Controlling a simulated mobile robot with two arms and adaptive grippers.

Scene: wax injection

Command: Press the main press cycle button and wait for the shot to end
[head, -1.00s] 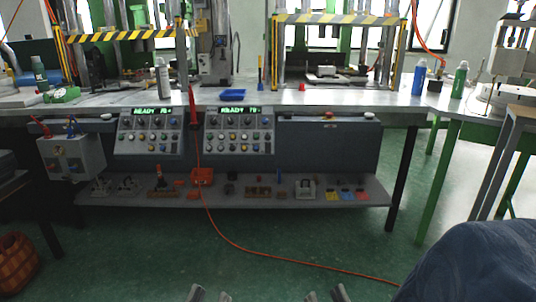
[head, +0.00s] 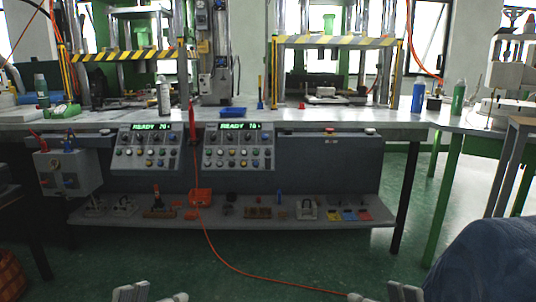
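Two sloped control panels hang at the front of the bench, the left panel (head: 147,146) and the right panel (head: 239,146). Each has rows of coloured buttons and knobs and a green display that reads READY with a number. No label I can read marks the main press cycle button. A pale button (head: 371,131) and a red button (head: 330,130) sit at the bench front to the right. My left gripper (head: 148,292) and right gripper (head: 384,295) show at the bottom edge, partly cut off. Both look open and empty, well short of the panels.
Two presses with striped guards, the left (head: 128,56) and right (head: 338,43), stand on the bench (head: 290,115). A lower shelf (head: 235,211) holds small tools. An orange cable (head: 225,257) crosses the green floor. A blue rounded shape (head: 490,262) fills the lower right.

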